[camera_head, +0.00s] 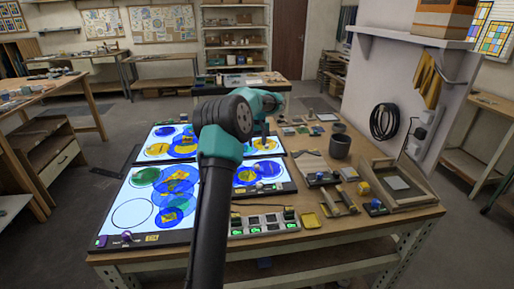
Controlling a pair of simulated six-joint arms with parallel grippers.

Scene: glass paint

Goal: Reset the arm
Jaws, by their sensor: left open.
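My left arm rises from the bottom middle of the view, bends over the table and points down at its far joint. My left gripper (265,140) is small and partly hidden behind my own arm. It is open and hangs over the far right lit panel (278,148), near the yellow and blue pieces there. I cannot tell whether it touches anything. My right gripper is not in view.
Lit panels with blue, yellow and green round pieces cover the table's left side, including a large near panel (118,190).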

